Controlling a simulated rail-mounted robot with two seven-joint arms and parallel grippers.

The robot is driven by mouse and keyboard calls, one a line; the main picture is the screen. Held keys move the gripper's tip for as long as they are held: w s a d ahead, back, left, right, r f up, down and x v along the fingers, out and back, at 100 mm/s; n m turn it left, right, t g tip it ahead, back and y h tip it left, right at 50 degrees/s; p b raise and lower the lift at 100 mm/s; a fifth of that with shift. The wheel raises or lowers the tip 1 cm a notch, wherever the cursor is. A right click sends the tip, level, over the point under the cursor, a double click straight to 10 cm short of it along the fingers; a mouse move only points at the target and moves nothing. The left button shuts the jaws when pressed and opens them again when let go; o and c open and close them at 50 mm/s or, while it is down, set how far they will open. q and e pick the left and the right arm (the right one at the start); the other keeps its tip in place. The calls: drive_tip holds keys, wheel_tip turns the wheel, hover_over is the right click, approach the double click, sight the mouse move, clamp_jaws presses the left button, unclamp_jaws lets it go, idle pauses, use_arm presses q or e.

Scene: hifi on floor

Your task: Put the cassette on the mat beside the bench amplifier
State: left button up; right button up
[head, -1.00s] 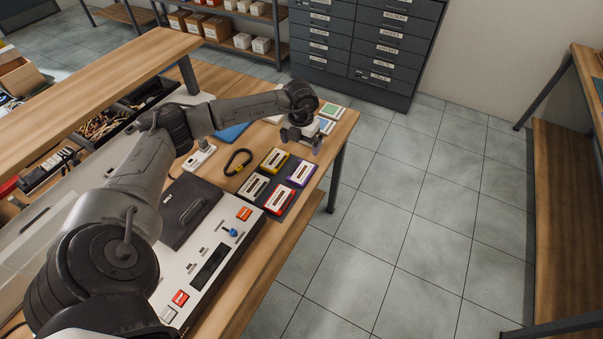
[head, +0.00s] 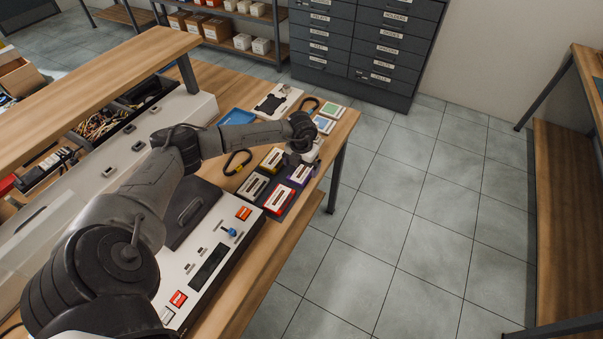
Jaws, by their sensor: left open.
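Several cassettes lie in two rows on a dark mat (head: 266,206): a yellow-edged one (head: 254,186), a red one (head: 279,201), a purple one (head: 300,174) and another yellow-edged one (head: 272,160). The mat lies just beyond a white bench device (head: 208,268) with orange buttons and a blue knob, which looks like the bench amplifier. My left gripper (head: 296,160) is open at the far end of the mat, close above the purple cassette and partly covering it. Its fingertips are small and dark, and whether they touch anything cannot be told. My right gripper is not in view.
A black-and-yellow loop (head: 238,162) lies left of the mat. A raised wooden shelf (head: 110,75) stands left. The bench edge is close to the mat's right.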

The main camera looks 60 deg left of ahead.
sight(302, 173)
use_arm(q)
wheel_tip(302, 173, down, 2)
drive_tip(key=shift+f, duration=0.2)
drive_tip(key=c, duration=1.1)
drive_tip(key=shift+r, duration=0.1)
